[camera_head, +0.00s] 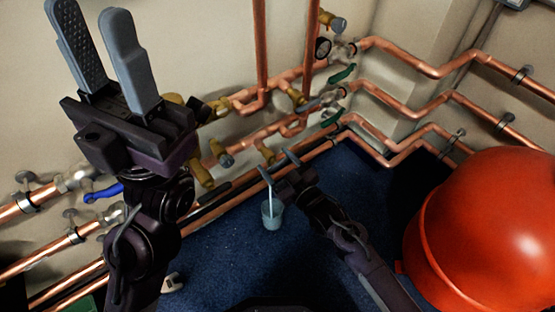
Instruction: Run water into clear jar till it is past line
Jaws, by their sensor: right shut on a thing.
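A small clear jar (271,216) stands upright on the blue floor below the pipes. A thin pale stream of water (269,192) runs down into it from beneath a brass tap (267,153). The water level and any line on the jar are too small to make out. My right gripper (278,165) is at the tap, above the jar, and shut on what seems to be the tap's handle, largely hidden by the fingers. My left gripper (88,10) is raised at the upper left, fingers pointing up, apart and empty, away from tap and jar.
Copper pipes (410,63) with brass valves and gauges run along the wall. A blue-handled valve (103,193) is at the left. A large red tank (490,230) fills the lower right. The blue floor (235,265) around the jar is mostly clear.

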